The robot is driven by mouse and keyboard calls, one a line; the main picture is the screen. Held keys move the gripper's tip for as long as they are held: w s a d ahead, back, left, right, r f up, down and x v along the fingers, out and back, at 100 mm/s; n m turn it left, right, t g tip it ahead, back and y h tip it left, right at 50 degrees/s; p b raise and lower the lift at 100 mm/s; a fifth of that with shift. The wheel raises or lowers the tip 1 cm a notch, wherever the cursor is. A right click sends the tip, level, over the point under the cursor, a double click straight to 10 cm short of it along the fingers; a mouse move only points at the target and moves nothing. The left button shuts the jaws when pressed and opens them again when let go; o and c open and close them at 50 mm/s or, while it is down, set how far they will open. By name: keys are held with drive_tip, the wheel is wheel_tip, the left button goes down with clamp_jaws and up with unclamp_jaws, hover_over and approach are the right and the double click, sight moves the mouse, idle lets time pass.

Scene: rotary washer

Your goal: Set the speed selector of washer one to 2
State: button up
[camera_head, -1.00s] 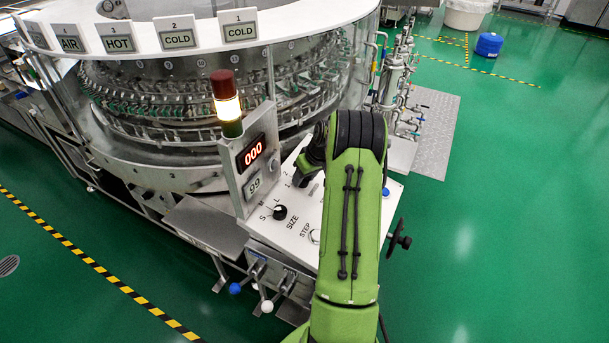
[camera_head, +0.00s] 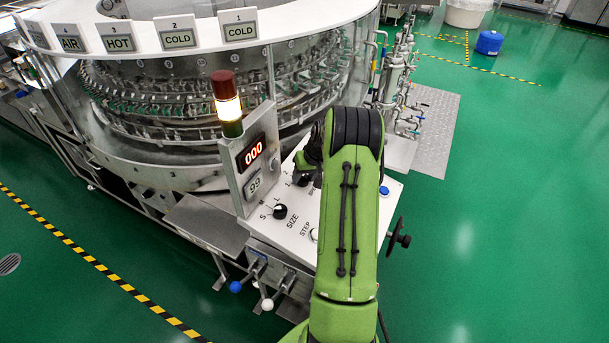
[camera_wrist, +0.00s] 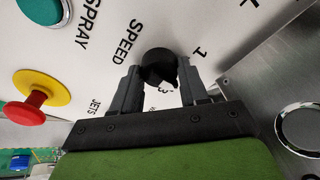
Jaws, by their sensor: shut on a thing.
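The speed selector is a round black knob (camera_wrist: 156,64) on a white panel (camera_head: 283,245), beside the printed word SPEED in the wrist view. The numeral 1 stands to its right, and a 3 shows partly between the fingers. My gripper (camera_wrist: 158,78) is shut on the knob, one dark finger on each side. In the head view my green arm covers most of the panel; my gripper (camera_head: 303,178) shows only partly at its left edge.
Left of the knob in the wrist view are a red button (camera_wrist: 22,112) on a yellow base and a teal button (camera_wrist: 43,8). A silver ring button (camera_wrist: 300,130) is at right. In the head view the SIZE knob (camera_head: 280,211) and the display post (camera_head: 250,165) stand close by.

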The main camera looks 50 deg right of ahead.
drive_tip(key=o, duration=1)
drive_tip(key=shift+o, duration=0.2)
drive_tip(key=shift+r, duration=0.1)
drive_tip(key=p+v, duration=0.3)
drive_tip(key=v, duration=1.2)
drive_tip(key=shift+s+r, duration=0.15)
drive_tip(key=shift+r, duration=0.15)
